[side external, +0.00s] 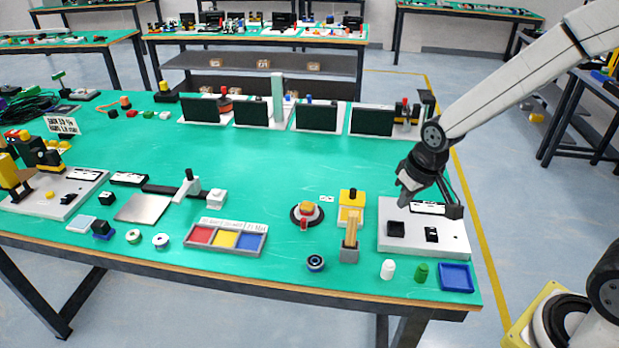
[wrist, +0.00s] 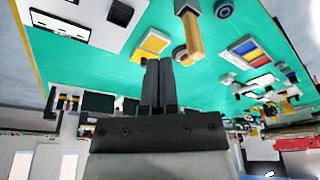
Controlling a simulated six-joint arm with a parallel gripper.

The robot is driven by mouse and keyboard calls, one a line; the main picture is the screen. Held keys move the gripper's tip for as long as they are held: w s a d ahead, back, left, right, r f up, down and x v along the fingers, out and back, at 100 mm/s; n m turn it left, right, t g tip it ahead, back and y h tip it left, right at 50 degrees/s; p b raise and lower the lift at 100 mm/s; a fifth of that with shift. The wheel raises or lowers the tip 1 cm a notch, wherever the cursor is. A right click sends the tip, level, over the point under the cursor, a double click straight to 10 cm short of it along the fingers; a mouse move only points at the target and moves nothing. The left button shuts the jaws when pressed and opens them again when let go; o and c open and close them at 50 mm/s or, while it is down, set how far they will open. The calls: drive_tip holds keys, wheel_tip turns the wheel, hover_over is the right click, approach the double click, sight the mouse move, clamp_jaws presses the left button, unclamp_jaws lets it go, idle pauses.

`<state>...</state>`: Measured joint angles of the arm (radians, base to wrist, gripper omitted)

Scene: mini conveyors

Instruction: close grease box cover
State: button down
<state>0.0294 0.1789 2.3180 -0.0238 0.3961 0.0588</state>
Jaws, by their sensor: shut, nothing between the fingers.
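No part is labelled as a grease box in these views. A small yellow box (side external: 351,198) with a black piece on top stands right of centre in the side view. A yellow square with a pale border shows beyond my fingers in the wrist view (wrist: 150,45), probably the same box. An upright tan, brush-like piece (side external: 350,232) stands in front of it, in a grey holder (side external: 349,256). My gripper (wrist: 160,64) is shut and empty. In the side view it hangs above the back left of the white board (side external: 455,240), apart from the yellow box.
The white board carries a black square block (side external: 396,229) and smaller dark parts. A round dark dish (side external: 306,212) with a red and yellow piece sits left of the yellow box. A blue tray (side external: 456,277) and small bottles (side external: 387,269) stand near the front edge. The middle is clear.

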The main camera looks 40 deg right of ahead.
drive_tip(key=w+d+f+m, duration=0.1)
drive_tip(key=w+d, duration=0.1)
drive_tip(key=w, duration=0.5)
drive_tip(key=w+d+f+m, duration=0.1)
drive_tip(key=w+d, duration=0.1)
drive_tip(key=w, duration=0.5)
drive_tip(key=m+h, duration=0.1)
drive_tip(key=m, duration=0.1)
hover_over(353, 194)
drive_tip(key=w+d, duration=0.2)
drive_tip(key=w, duration=0.1)
drive_tip(key=shift+t, duration=0.3)
wheel_tip(353, 194, down, 6)
drive_tip(key=shift+r, duration=0.2)
drive_tip(key=shift+w+f, duration=0.1)
drive_tip(key=shift+x, duration=4.9)
drive_tip(key=shift+s+a, duration=0.35)
drive_tip(key=shift+s, duration=0.5)
drive_tip(key=shift+s+a, duration=0.3)
drive_tip(key=shift+s, duration=0.6)
drive_tip(key=shift+s, duration=0.1)
